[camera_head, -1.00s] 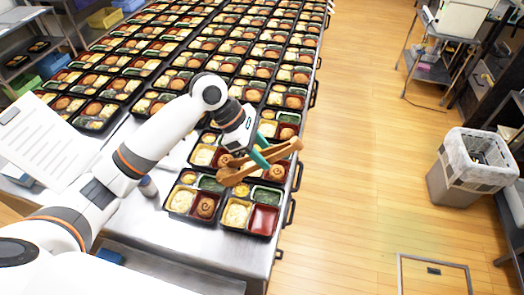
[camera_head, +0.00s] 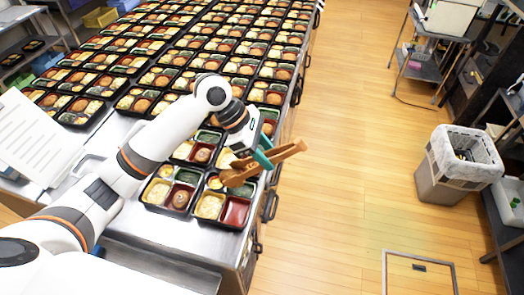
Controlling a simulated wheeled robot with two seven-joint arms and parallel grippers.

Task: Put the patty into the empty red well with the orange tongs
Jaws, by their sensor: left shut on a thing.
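My left gripper (camera_head: 264,155), with teal fingers, is shut on the orange tongs (camera_head: 285,152). The tongs are held above the front right trays, their arms spread in a V. A black bento tray (camera_head: 219,228) sits below them at the table's front right corner. I cannot make out a patty between the tongs. A brown patty (camera_head: 180,199) lies in a red well of the neighbouring tray on the left. The tongs and gripper hide part of the trays behind. My right gripper is not in view.
Rows of filled bento trays (camera_head: 158,77) cover the steel table (camera_head: 150,226). A white sheet (camera_head: 38,140) stands at the left. A grey bin (camera_head: 439,185) with a liner is on the right. The wooden floor between table and bin is clear.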

